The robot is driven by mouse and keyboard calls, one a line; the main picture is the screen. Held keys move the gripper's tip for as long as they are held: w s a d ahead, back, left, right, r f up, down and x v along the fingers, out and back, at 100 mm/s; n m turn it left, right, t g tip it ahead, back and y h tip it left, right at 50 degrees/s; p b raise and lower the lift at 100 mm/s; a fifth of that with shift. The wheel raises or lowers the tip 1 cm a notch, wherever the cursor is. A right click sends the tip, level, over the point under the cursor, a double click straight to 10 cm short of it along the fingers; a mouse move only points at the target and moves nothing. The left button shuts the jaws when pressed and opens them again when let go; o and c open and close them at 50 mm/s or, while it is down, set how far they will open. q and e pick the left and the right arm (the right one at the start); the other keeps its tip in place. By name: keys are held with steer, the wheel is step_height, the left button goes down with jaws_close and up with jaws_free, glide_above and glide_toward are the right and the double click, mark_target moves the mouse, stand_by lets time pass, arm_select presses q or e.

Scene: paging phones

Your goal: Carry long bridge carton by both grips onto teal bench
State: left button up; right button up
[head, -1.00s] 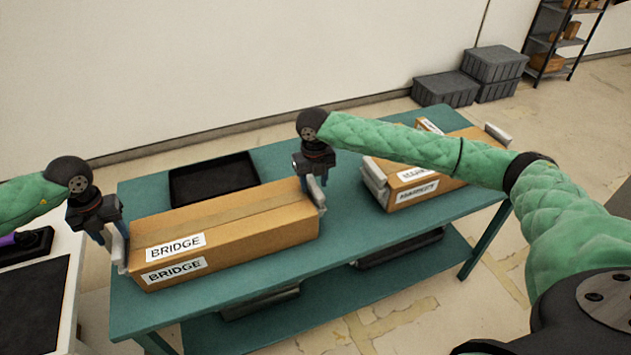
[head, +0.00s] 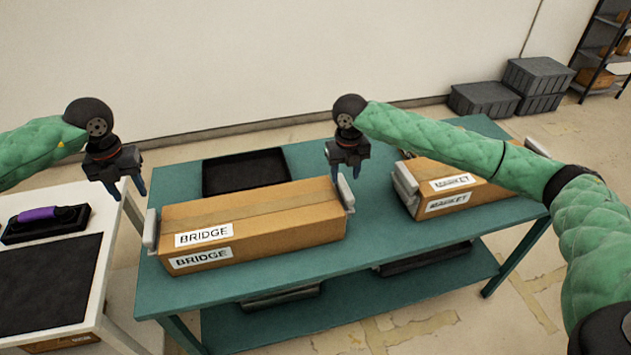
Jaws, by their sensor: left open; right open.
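The long bridge carton (head: 262,228) is brown with two white BRIDGE labels and lies flat on the teal bench (head: 365,262). A grey grip (head: 151,229) sticks up at its left end and another grey grip (head: 346,192) at its right end. My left gripper (head: 128,191) is open and empty, above and left of the left grip, apart from it. My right gripper (head: 350,178) is open above the right end of the carton, close over the right grip; whether it touches is hard to tell.
A black tray (head: 246,171) lies behind the carton. A carton labelled MARKET (head: 449,190) stands to the right on the bench. A white table (head: 100,283) with a purple-topped black item (head: 47,222) is at left. Grey bins (head: 484,99) stand behind.

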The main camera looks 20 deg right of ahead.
step_height(320, 180, up, 8)
stand_by(0.4)
stand_by(0.4)
